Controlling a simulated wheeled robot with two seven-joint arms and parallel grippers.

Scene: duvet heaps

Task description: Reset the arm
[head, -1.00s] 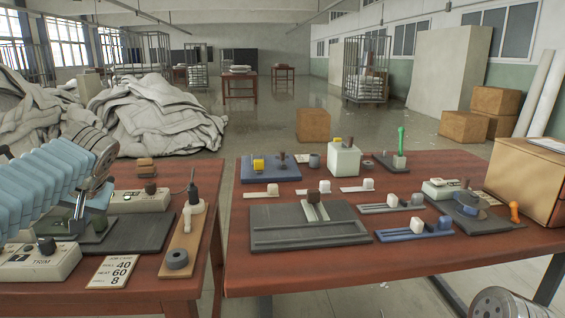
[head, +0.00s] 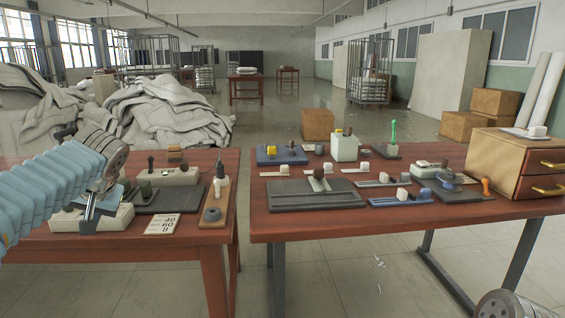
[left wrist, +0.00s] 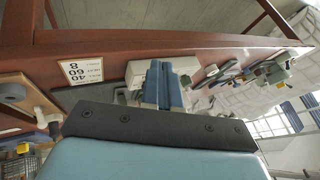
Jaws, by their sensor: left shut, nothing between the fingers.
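My left arm, with a pale blue ribbed sleeve, comes in from the left in the head view. Its gripper (head: 89,222) points down in front of the white control box (head: 118,218) on the left table (head: 50,240). In the left wrist view the blue fingers (left wrist: 163,88) are together with nothing between them. That view is turned, with the table edge along its top. I cannot tell whether the fingertips touch the box. My right gripper is not in view; only a metal arm part shows at the bottom right of the head view.
A number card (head: 163,224) and a wooden board (head: 214,205) with a grey ring lie right of the gripper. The right table (head: 330,221) holds several fixtures and a wooden drawer cabinet (head: 497,165). A gap separates the tables. Duvet heaps (head: 165,112) lie behind.

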